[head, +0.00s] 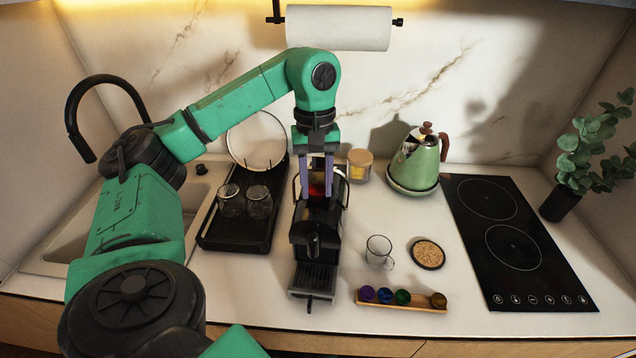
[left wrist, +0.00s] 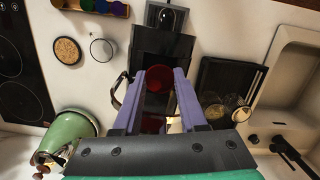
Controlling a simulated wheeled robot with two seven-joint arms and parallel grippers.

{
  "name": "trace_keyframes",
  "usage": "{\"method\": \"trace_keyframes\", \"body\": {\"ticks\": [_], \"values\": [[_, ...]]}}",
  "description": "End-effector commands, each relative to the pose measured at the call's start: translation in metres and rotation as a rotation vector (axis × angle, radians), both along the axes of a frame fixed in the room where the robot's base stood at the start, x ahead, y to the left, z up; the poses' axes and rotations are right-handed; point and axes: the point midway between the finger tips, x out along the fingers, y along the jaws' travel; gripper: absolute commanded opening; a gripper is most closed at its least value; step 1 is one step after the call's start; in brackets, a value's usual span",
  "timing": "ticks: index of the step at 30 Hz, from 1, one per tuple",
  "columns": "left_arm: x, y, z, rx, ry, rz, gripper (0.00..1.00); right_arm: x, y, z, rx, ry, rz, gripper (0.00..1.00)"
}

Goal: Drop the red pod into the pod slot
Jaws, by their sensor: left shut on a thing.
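The red pod (head: 317,190) is between the purple fingers of my left gripper (head: 317,192), which is shut on it. The pod also shows between the fingertips in the left wrist view (left wrist: 160,77). My left gripper points down over the rear top of the black coffee machine (head: 315,232). The machine also shows in the left wrist view (left wrist: 166,42). The pod slot cannot be made out clearly behind the fingers and pod. I cannot tell whether the pod touches the machine. My right gripper is not in view.
A wooden pod holder (head: 420,307) with several coloured pods lies front right, near a glass mug (head: 379,252) and coaster (head: 428,254). A black drying tray (head: 236,228) with glasses stands left of the machine. A green kettle (head: 415,162) and black hob (head: 515,240) are right.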

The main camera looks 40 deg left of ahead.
Motion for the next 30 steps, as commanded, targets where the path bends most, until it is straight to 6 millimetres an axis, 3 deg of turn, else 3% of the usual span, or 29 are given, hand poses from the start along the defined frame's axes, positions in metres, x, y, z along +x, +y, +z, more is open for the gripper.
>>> {"method": "trace_keyframes", "body": {"ticks": [6,7,9,30], "values": [[-0.0005,0.0007,-0.0001,0.000,0.000,0.000,0.00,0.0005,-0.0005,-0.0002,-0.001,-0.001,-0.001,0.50],[-0.0005,0.0007,-0.0001,0.000,0.000,0.000,0.49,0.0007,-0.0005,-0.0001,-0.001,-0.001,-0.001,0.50],[-0.0005,0.0007,-0.0001,0.000,0.000,0.000,0.76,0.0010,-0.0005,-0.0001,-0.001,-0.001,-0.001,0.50],[-0.0005,0.0005,0.0009,0.000,0.000,0.000,0.76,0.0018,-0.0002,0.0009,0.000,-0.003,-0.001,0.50]]}}
